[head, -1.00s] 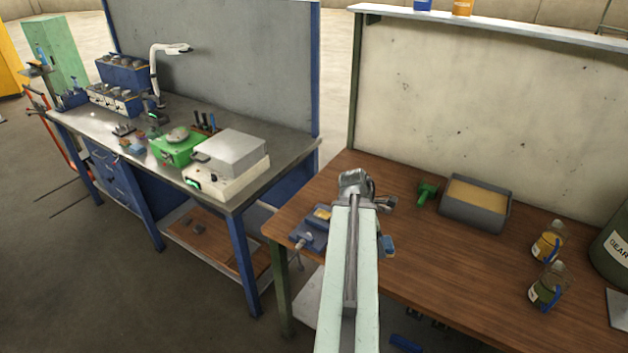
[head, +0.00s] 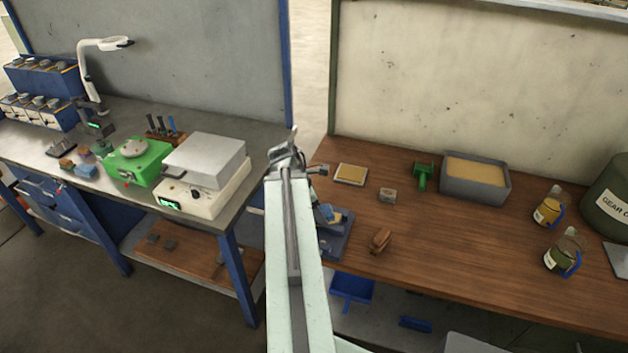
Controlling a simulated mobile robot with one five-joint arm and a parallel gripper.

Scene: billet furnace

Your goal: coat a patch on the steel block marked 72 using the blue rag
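A small grey block (head: 388,195) with a pale face sits on the brown bench; any number on it is too small to read. A small blue piece, apparently the blue rag (head: 328,213), shows just right of my pale arm, above a blue-grey fixture on the bench's left end. It keeps its place relative to my arm across the frames, so it appears held. My gripper (head: 321,208) is mostly hidden behind the arm, its fingers not clear. It is left of and apart from the grey block.
The brown bench (head: 460,270) also bears a tan pad (head: 350,174), a green tool (head: 423,176), a sand-filled grey box (head: 447,185), a brown object (head: 380,240) and two jugs (head: 549,207). The blue-grey fixture (head: 343,240) lies beside my arm. The bench's front middle is clear.

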